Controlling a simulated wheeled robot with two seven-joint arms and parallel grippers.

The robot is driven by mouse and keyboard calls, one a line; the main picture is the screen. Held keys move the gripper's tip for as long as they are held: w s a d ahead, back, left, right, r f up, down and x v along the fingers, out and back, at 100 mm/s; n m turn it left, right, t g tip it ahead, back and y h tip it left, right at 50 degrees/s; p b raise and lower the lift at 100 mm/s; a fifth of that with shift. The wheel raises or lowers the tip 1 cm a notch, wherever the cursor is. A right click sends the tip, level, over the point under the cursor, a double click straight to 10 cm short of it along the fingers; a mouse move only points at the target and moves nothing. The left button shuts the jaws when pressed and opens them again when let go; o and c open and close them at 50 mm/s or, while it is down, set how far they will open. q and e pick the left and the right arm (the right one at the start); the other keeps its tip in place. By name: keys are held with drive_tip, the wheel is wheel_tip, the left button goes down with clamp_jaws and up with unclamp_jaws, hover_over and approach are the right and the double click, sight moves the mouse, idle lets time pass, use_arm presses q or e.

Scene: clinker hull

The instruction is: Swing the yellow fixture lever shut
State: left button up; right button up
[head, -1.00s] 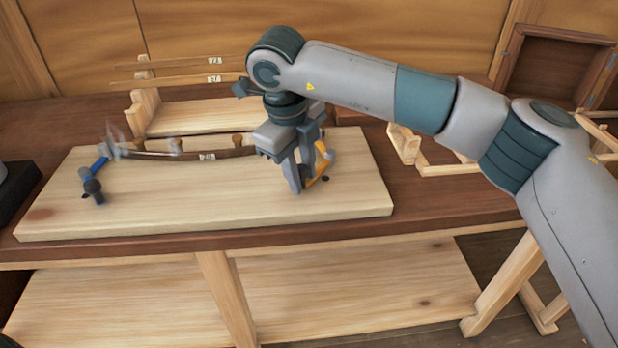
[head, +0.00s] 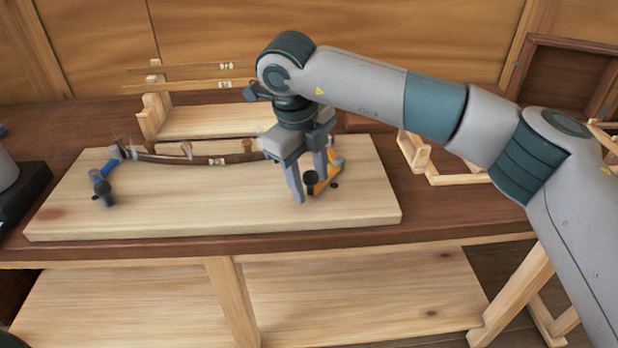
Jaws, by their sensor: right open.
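The yellow fixture lever (head: 334,167) is on the right end of the pale wooden board (head: 190,215), partly hidden behind my right gripper. A dark round knob (head: 311,180) shows at the lever, between my fingers in the picture. My right gripper (head: 308,184) points down over the board's right part, open, with its fingers apart. Whether the fingers touch the lever cannot be told. A dark curved strip (head: 235,158) lies along the back of the board, with a blue lever (head: 100,180) at its left end. My left gripper is not in view.
A wooden rack (head: 200,122) with thin, tagged strips stands behind the board. A pale wooden frame (head: 460,178) and an open brown box (head: 562,75) are at the right. A dark block (head: 22,198) is at the left edge. The board's front is clear.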

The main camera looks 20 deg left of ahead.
drive_tip(key=shift+s+a+r, duration=0.1)
drive_tip(key=shift+r, duration=0.55)
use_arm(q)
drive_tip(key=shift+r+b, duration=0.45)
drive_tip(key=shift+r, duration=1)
use_arm(e)
wheel_tip(320, 180, up, 16)
drive_tip(key=s+a, duration=0.1)
drive_tip(key=s, duration=0.2)
drive_tip(key=shift+f, duration=0.15)
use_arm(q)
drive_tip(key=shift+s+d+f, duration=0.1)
use_arm(e)
drive_tip(key=shift+a, duration=0.1)
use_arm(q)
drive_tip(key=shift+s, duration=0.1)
use_arm(e)
drive_tip(key=shift+f, duration=0.1)
